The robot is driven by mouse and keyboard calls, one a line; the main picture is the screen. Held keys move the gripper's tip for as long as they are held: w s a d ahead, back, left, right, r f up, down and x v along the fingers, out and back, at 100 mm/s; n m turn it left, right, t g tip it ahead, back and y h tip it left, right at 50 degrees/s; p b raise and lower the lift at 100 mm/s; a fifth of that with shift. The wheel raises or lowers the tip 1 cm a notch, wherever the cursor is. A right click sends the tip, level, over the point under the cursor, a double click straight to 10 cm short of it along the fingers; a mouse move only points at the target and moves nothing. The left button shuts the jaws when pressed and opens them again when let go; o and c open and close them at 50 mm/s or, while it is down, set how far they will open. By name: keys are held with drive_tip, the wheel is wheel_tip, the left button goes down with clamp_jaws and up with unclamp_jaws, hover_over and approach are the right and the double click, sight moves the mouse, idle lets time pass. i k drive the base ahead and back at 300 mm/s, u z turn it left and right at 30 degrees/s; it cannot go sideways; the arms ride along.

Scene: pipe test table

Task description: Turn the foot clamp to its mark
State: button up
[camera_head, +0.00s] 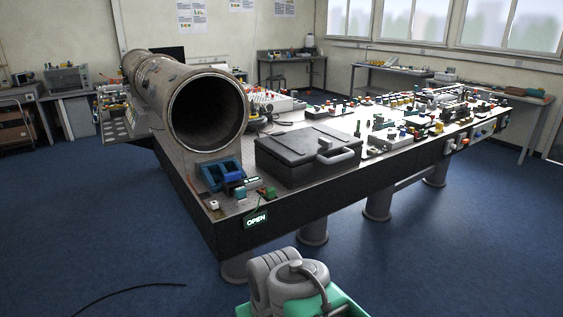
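A large rusty pipe (160,84) lies along the left side of the table, its open end facing me. A blue block-like fixture (212,178) sits on the table just below the pipe's mouth. It may be the foot clamp, but it is too small to be sure, and I cannot make out a mark. A dark sign reading "OPEN" (256,219) is on the table's front edge near it. My gripper is not in view; grey and green parts, likely mine, show at the bottom.
A black case (300,150) with a grey handle stands on the table right of the blue fixture. Many small coloured parts cover the right side of the table. Thick grey legs (377,205) stand beneath it. Blue floor (450,260) is open in front, with a black cable at lower left.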

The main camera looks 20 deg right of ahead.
sight(231, 177)
drive_tip(key=z, duration=0.4)
drive_tip(key=i, duration=0.8)
drive_tip(key=u, duration=0.5)
drive_tip(key=i, duration=0.8)
drive_tip(key=u, duration=0.75)
